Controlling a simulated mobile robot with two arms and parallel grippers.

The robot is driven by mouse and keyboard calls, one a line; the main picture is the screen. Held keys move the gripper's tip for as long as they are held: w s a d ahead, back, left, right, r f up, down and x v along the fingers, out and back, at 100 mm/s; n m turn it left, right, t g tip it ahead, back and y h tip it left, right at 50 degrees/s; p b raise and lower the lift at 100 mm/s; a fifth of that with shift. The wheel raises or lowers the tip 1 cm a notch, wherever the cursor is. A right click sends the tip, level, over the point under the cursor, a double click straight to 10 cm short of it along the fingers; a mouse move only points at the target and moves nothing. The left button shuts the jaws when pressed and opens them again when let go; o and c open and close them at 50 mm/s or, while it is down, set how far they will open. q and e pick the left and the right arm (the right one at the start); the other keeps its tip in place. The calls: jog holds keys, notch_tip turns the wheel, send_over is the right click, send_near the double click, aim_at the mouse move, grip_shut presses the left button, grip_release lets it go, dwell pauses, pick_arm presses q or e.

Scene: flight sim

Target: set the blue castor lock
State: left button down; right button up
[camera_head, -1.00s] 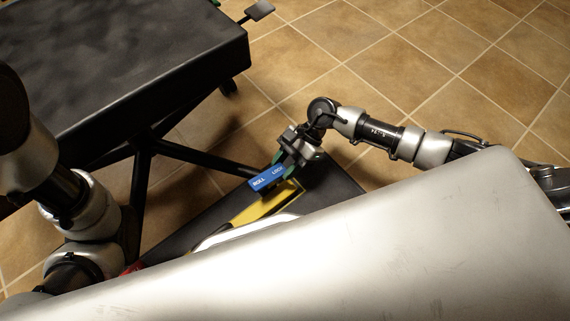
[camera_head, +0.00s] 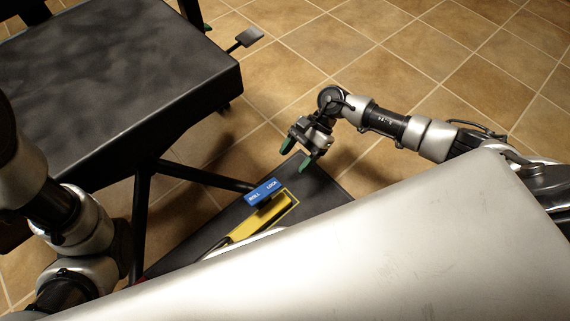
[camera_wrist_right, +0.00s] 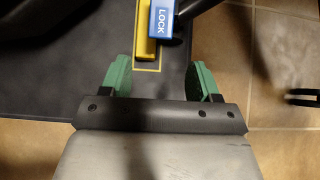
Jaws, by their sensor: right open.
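The blue castor lock (camera_head: 264,192) is a small bar marked ROLL at its left end and LOCK at its right. It sits over a yellow base (camera_head: 248,222) on a dark panel. In the right wrist view the LOCK end of the blue bar (camera_wrist_right: 162,18) shows at the top, beside the yellow part (camera_wrist_right: 145,42). My right gripper (camera_head: 297,155) is open and empty, above and to the right of the lock, apart from it. Its green fingers (camera_wrist_right: 161,72) stand spread in the wrist view. My left arm shows at the left, but its gripper does not.
A black padded surface (camera_head: 125,75) on dark legs stands at the upper left, with a small grey pedal-like plate (camera_head: 249,36) at its far corner. A large silvery panel (camera_head: 340,255) covers the foreground. Tiled floor (camera_head: 400,50) is open at the right and back.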

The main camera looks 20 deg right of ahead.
jog(key=v, duration=0.2)
jog(key=shift+w+d+r+p, duration=0.1)
jog(key=shift+d+r+p, duration=0.05)
jog(key=shift+d+p, duration=0.15)
jog(key=shift+r, duration=0.1)
